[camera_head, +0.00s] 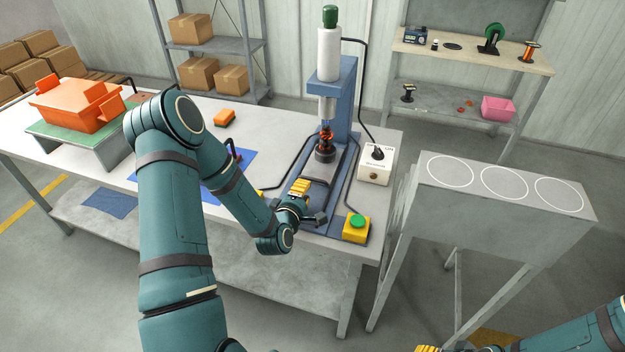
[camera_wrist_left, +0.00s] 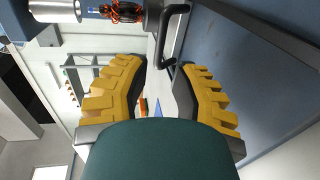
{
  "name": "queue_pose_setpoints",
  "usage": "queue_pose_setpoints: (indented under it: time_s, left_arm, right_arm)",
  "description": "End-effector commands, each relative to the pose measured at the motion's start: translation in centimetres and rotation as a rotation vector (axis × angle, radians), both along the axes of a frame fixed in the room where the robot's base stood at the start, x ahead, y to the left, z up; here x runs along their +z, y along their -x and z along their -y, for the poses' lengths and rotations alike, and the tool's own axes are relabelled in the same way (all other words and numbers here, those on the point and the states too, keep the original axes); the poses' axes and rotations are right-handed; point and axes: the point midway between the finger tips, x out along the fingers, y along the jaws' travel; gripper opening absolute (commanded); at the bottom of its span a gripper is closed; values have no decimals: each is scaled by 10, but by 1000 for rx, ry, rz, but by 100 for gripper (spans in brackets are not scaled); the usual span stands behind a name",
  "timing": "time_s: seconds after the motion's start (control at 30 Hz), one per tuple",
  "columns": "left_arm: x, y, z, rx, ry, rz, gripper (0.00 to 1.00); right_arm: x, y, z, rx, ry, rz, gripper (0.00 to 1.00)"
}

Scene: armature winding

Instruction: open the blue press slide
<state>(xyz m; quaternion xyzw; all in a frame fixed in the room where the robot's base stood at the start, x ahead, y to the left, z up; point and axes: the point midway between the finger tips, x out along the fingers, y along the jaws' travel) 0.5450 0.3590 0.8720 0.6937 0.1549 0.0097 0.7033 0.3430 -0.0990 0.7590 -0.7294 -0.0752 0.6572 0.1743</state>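The blue press (camera_head: 346,100) stands on the white workbench, with a white cylinder on top. Its blue base (camera_head: 336,199) reaches toward the front edge. A dark round holder (camera_head: 325,154) with an orange-and-black armature (camera_head: 326,137) sits under the ram. My left gripper (camera_head: 308,190) is low over the front left of the base. In the left wrist view my gripper (camera_wrist_left: 163,68) has its yellow fingers spread, with a black bar handle (camera_wrist_left: 172,35) just beyond the fingertips. The fingers do not clasp it. My right gripper (camera_head: 428,348) barely shows at the bottom edge.
A green button on a yellow box (camera_head: 356,228) is right of the base, near the front edge. A white switch box (camera_head: 375,164) stands beside the press. An orange bin (camera_head: 78,105) is at the left. A grey stand (camera_head: 505,210) with white circles is at the right.

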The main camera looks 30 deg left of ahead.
Motion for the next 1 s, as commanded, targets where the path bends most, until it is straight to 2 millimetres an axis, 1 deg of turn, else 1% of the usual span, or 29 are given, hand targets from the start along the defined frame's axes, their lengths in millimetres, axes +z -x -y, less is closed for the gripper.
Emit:
queue_pose_setpoints:
  time_s: [0.03,0.2,0.4,0.6,0.87,0.9,0.93,1.0]
  left_arm:
    - [-3,-10,-2,1,-2,2,25]
    - [-10,-41,-9,-1,-2,1,25]
    - [-15,-64,-15,0,-1,-1,25]
    - [-16,-73,-17,0,-1,-1,25]
    - [-16,-73,-18,0,0,-2,25]
    - [-16,-73,-18,0,0,-2,11]
    - [-16,-73,-18,0,0,-2,0]
    - [-16,-73,-18,0,0,-2,0]
  right_arm:
    - [-1,0,0,0,0,0,47]
    - [-3,-1,0,0,0,1,47]
    - [-5,-1,0,-1,0,3,47]
    - [-6,-1,0,-1,0,3,47]
    - [-6,-1,0,-1,0,3,47]
    - [-6,-1,0,-1,0,3,47]
    - [-6,-1,0,-1,0,3,47]
    - [-6,-1,0,-1,0,3,47]
